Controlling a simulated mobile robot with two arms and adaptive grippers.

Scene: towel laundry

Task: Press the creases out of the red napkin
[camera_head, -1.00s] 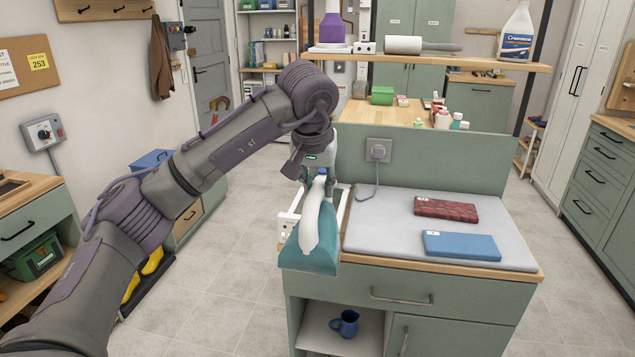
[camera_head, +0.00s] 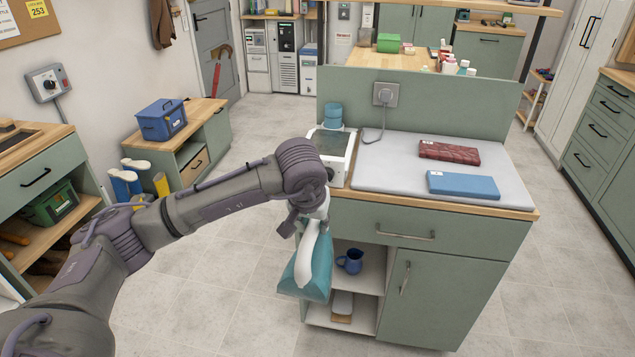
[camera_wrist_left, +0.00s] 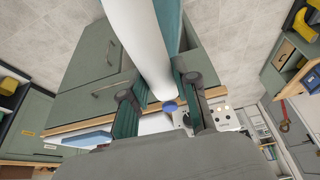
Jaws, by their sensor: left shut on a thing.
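The red napkin (camera_head: 448,152) lies folded and creased on the pale ironing pad (camera_head: 385,170) on the counter, with a small white tag on it. My left gripper (camera_head: 316,212) is shut on the white handle of a teal iron (camera_head: 311,268). The iron hangs tilted in front of the counter's left front corner, apart from the napkin. In the left wrist view the iron's handle (camera_wrist_left: 140,45) runs between the fingers of my left gripper (camera_wrist_left: 165,98). The iron's soleplate cannot be made out. My right gripper is not in view.
A folded blue napkin (camera_head: 463,185) lies in front of the red one. A white stand with a dark plate (camera_head: 330,147) is left of the pad. A socket (camera_head: 385,94) with a cord is on the back panel. A blue jug (camera_head: 350,261) stands in the open shelf.

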